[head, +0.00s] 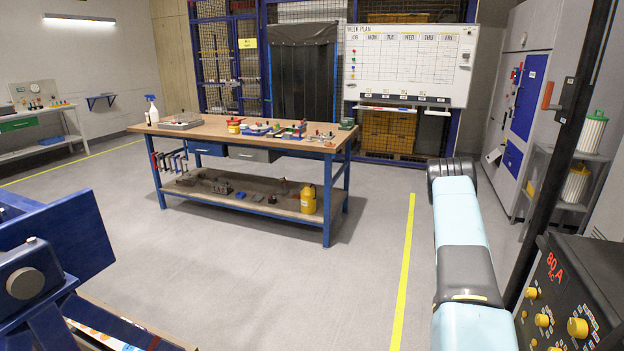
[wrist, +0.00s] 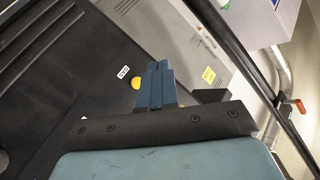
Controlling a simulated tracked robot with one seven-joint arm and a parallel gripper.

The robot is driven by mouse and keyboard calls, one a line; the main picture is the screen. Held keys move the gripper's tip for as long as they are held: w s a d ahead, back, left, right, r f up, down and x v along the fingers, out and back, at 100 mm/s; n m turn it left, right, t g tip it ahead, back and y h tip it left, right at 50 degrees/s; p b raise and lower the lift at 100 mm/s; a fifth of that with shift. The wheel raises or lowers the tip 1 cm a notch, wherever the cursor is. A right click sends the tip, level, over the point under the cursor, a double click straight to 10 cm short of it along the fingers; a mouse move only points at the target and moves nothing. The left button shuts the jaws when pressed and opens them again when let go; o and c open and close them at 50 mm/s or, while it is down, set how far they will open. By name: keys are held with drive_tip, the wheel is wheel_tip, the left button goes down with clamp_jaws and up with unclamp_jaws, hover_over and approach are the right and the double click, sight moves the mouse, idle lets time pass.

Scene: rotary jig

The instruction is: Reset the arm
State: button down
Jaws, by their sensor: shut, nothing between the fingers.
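My arm stretches forward on the right side of the head view, and its gripper end is out of sight there. In the wrist view my gripper (wrist: 158,82) shows as two blue fingers side by side, closed together with nothing between them. Beyond the fingers is a dark panel (wrist: 90,50) with a yellow knob (wrist: 137,83) and a small white label (wrist: 123,72). I cannot tell from the wrist view whether the fingers touch anything.
A workbench (head: 340,148) with tools stands mid-room. A black control box (head: 590,290) with yellow knobs and a red display is close at right, by a dark post (head: 570,130). A blue jig part (head: 70,240) is close at left. The floor between is clear.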

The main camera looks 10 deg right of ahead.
drive_tip(key=w+a+r+n+t+y, duration=0.1)
drive_tip(key=w+a+r+n+y, duration=0.15)
drive_tip(key=w+a+r, duration=0.4)
drive_tip(key=w+a+r+n+t+y, duration=0.1)
drive_tip(key=w+a+r+t+y, duration=0.2)
drive_tip(key=w+r, duration=0.6)
drive_tip(key=s+a+r+n+y, duration=0.2)
drive_tip(key=a+r+n+y, duration=0.4)
drive_tip(key=a+r, duration=1.15)
drive_tip(key=s+a+r+n+g+y, duration=0.1)
drive_tip(key=s+a+r+n+y, duration=0.4)
drive_tip(key=s+a+r, duration=0.8)
drive_tip(key=s+a+r+n, duration=0.1)
drive_tip(key=s+a+n, duration=0.1)
drive_tip(key=s, duration=0.4)
drive_tip(key=s+a+r+n+g, duration=0.1)
drive_tip(key=s+a+r+n, duration=0.1)
drive_tip(key=s, duration=0.5)
drive_tip(key=s+a+r+n+g+h, duration=0.1)
drive_tip(key=s+n, duration=0.2)
drive_tip(key=s, duration=0.3)
drive_tip(key=shift+s+a+r, duration=0.15)
drive_tip(key=shift+a+r, duration=0.2)
drive_tip(key=shift+a, duration=0.05)
